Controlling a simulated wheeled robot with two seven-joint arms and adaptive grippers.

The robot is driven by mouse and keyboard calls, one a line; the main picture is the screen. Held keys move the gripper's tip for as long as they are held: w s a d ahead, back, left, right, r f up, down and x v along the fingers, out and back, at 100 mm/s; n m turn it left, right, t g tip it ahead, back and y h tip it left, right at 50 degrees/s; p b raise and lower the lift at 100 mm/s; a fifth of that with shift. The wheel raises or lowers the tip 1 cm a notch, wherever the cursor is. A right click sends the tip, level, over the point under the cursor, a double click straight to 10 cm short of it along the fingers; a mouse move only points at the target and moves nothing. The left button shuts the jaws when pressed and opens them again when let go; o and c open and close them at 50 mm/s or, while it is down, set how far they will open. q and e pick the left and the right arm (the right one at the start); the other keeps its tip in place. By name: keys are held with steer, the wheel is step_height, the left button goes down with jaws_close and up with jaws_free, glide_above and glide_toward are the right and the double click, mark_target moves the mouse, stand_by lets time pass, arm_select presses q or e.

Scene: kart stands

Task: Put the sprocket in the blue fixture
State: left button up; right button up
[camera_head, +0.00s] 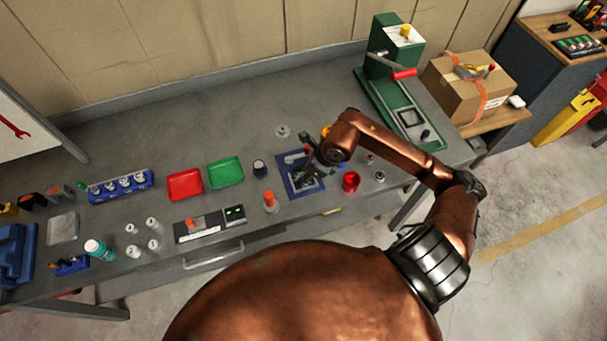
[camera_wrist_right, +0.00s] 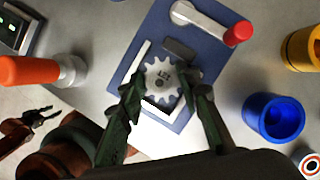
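The blue fixture (camera_head: 286,186) is a flat blue plate on the grey bench, below my right arm in the head view. In the right wrist view the fixture (camera_wrist_right: 210,52) carries a clamp lever with a red knob (camera_wrist_right: 238,33) and pale strips around its middle. The sprocket (camera_wrist_right: 162,82) is a light grey toothed disc. It lies between the two fingertips of my right gripper (camera_wrist_right: 162,88), which close on its sides, over the fixture's middle. I cannot tell whether it touches the plate. The right gripper (camera_head: 309,173) hides it in the head view.
A red cup (camera_head: 350,183) and a blue cup (camera_wrist_right: 273,118) stand beside the fixture. An orange-topped item (camera_head: 270,203) stands on its left. Red (camera_head: 185,185) and green (camera_head: 225,172) trays are farther left. A green press (camera_head: 391,95) stands at the right. The bench's back is mostly clear.

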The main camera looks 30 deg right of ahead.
steer(key=shift+r, duration=0.15)
steer(key=v, duration=1.2)
steer(key=shift+w, duration=0.1)
steer(key=shift+c, duration=0.2)
stand_by(0.4)
